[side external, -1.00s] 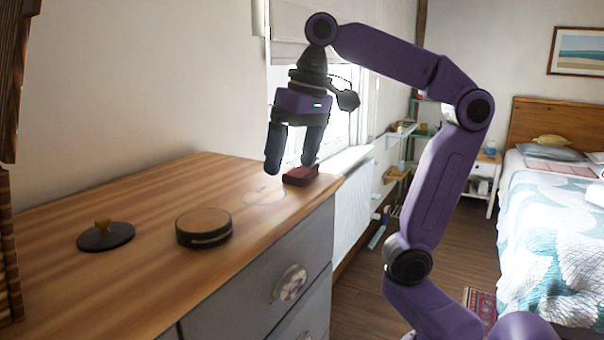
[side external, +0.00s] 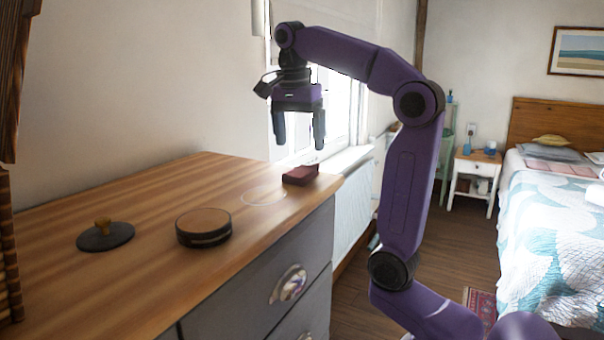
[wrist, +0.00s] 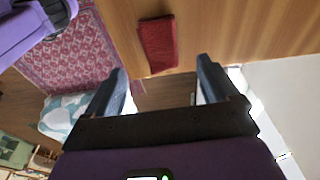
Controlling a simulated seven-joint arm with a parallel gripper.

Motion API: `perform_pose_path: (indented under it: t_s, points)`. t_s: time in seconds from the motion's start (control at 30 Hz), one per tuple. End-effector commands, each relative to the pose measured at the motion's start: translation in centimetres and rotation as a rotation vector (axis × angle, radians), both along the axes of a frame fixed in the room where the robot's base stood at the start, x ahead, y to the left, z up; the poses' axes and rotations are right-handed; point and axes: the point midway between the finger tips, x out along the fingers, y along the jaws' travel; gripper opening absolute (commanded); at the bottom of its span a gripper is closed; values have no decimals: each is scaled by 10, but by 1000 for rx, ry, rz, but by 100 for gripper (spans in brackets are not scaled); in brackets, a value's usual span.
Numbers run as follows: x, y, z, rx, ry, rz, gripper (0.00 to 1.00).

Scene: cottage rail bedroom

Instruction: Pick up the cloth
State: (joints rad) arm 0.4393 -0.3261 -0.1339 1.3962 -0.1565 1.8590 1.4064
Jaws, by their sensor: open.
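The cloth is a small dark red folded block (side external: 300,175) lying on the wooden dresser top near its far right corner. It also shows in the wrist view (wrist: 158,44), close to the dresser edge, ahead of the fingertips. My gripper (side external: 299,146) is open and empty, with its fingers pointing down. It hovers above the cloth, apart from it. In the wrist view my gripper's two fingers (wrist: 164,82) are spread wide with nothing between them but the view below. No part of the cloth is hidden in the side view.
On the dresser top (side external: 150,190) stand a round dark box (side external: 203,227) with a brown top and a dark lid (side external: 105,236) with a wooden knob. A thin pale ring (side external: 264,196) lies left of the cloth. A window and wall are behind; a bed (side external: 560,235) is right.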

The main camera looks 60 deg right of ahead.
Motion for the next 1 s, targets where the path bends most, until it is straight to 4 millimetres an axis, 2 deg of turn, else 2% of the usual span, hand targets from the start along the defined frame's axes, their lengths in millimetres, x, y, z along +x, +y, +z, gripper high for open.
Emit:
perform_pose_path:
  t_s: [0.27, 0.7, 1.0]
  points:
    - [-1, -2, -18, 1, 0, 3, 87]
    - [-1, -9, -66, 1, 1, 4, 87]
    - [0, -10, -69, 1, -2, 4, 87]
